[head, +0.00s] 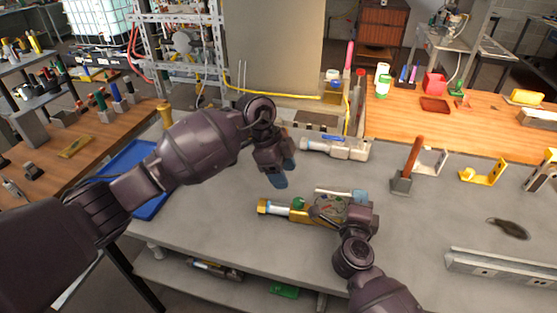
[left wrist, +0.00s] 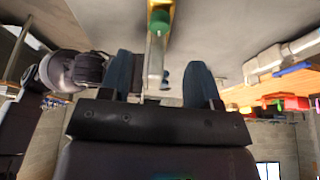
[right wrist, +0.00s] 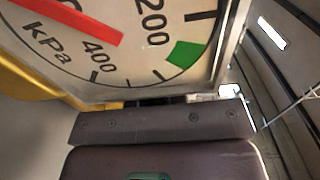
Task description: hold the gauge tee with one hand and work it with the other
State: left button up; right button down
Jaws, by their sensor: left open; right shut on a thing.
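The gauge tee (head: 296,213) lies low over the middle of the grey bench, with a brass end at the left, a green knob and a round dial. My right gripper (head: 350,208) is shut on it at the dial end. The white dial marked kPa (right wrist: 140,45), with a red needle and a green patch, fills the right wrist view; the right fingertips are hidden there. My left gripper (head: 281,178) is open and empty, above and behind the tee's knob end. In the left wrist view the tee's green knob (left wrist: 160,20) is ahead, between the blue-tipped fingers (left wrist: 162,82).
A pale pipe fitting (head: 335,147) lies behind the grippers. A wooden-handled tool (head: 411,165) stands to the right, near a yellow bracket (head: 483,172). A metal rail (head: 500,268) lies front right. A blue tray (head: 150,207) is at the left edge. Bench front centre is mostly clear.

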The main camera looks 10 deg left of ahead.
pick_arm(q)
jog(key=r, duration=0.1)
jog(key=a+r, duration=0.1)
jog(key=r, duration=0.1)
jog(key=shift+w+a+m, duration=0.1)
jog(key=shift+m, duration=0.3)
pick_arm(e)
jog(key=c, duration=1.1)
grip_release()
